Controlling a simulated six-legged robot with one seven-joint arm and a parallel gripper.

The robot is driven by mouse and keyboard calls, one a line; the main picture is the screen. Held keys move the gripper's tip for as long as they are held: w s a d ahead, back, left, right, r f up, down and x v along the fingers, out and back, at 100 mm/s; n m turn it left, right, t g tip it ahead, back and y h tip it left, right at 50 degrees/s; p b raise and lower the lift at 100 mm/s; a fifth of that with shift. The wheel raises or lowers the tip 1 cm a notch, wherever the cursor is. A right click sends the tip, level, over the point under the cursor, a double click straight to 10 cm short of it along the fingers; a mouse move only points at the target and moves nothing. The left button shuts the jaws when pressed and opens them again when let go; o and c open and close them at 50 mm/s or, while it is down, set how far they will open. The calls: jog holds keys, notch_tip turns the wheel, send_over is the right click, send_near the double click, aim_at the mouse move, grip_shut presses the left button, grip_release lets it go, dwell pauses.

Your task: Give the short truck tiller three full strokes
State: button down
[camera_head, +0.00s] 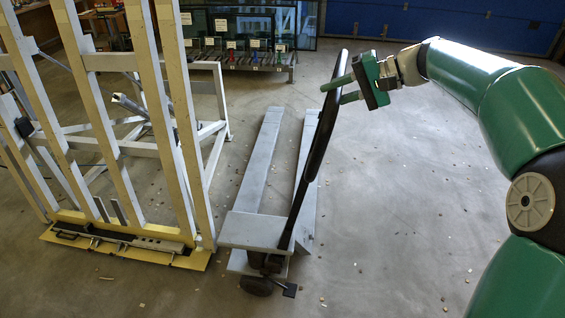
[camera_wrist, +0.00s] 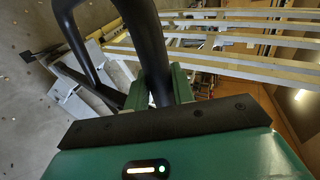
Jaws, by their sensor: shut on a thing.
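The grey pallet truck (camera_head: 255,231) stands on the floor with its two forks pointing away from me. Its black tiller (camera_head: 318,148) rises from the front of the truck and leans to the upper right in the head view. My gripper (camera_head: 334,93) is shut on the tiller near its upper end, with one green finger on each side. In the wrist view the black bar of the tiller (camera_wrist: 151,50) passes between the green fingers of my gripper (camera_wrist: 158,90). A looped part of the handle shows at the upper left there. The contact faces are hidden.
A large pale slatted frame (camera_head: 170,130) on a yellow-edged base (camera_head: 205,262) stands close to the truck's left. A low bench (camera_head: 250,62) with several labelled items and glass panels stands behind. Open floor (camera_head: 410,200), littered with small bits, lies right of the truck.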

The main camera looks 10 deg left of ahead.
jog(key=d+f, duration=0.2)
jog(key=d, duration=0.5)
jog(key=shift+d, duration=0.1)
jog(key=d+f, duration=0.3)
jog(key=d, duration=0.7)
jog(key=shift+d+f, duration=0.25)
jog(key=shift+d, duration=0.05)
jog(key=shift+d, duration=0.1)
jog(key=d+f, duration=1)
jog(key=d, duration=0.5)
jog(key=d+f, duration=1)
jog(key=d, duration=0.5)
jog(key=shift+f, duration=0.15)
